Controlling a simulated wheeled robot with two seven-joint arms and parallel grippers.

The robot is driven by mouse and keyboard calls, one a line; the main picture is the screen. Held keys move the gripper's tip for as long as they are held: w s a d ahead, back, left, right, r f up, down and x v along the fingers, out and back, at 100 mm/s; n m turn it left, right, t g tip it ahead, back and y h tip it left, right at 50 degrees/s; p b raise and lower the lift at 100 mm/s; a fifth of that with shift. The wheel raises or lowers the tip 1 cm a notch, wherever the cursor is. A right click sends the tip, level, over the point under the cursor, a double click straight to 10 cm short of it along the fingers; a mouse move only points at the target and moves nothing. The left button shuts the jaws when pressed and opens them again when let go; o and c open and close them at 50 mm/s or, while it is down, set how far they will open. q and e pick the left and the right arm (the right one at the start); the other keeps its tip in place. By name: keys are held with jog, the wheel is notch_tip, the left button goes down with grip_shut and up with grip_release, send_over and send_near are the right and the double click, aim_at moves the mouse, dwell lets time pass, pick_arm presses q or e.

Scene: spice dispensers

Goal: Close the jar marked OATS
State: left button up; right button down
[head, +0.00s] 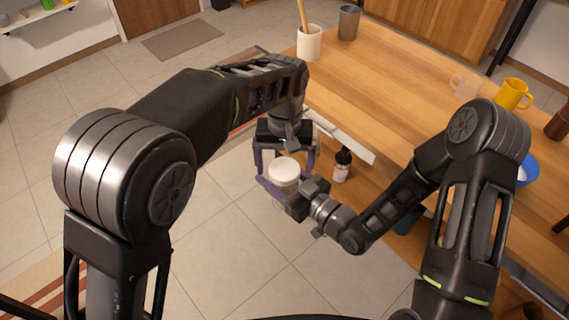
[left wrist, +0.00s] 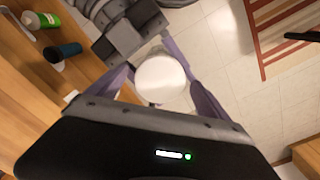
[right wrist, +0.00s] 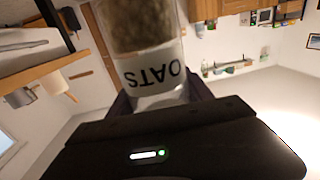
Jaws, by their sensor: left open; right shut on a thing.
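The clear OATS jar (right wrist: 152,75) shows large in the right wrist view, upside down in the picture, with a brown filling and its label readable. My right gripper (head: 294,196) is shut on the jar and holds it in the air in front of the table. A round white lid (head: 284,169) is at the jar's top; it also shows in the left wrist view (left wrist: 161,78). I cannot tell how tightly it sits. My left gripper (head: 284,178) is above the jar, pointing down, open, with its purple fingers on either side of the lid.
The wooden table (head: 420,95) bears a yellow mug (head: 513,94), a grey cup (head: 348,22) and a white holder (head: 309,43) with a wooden utensil. A dark-capped dropper bottle (head: 341,166) stands by the table's near edge, close to my right gripper. Open tiled floor lies left.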

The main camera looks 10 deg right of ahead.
pick_arm(q)
jog(key=shift+r, duration=0.15)
notch_tip(320, 180, up, 7)
jog(key=shift+r, duration=0.15)
dwell(0.5)
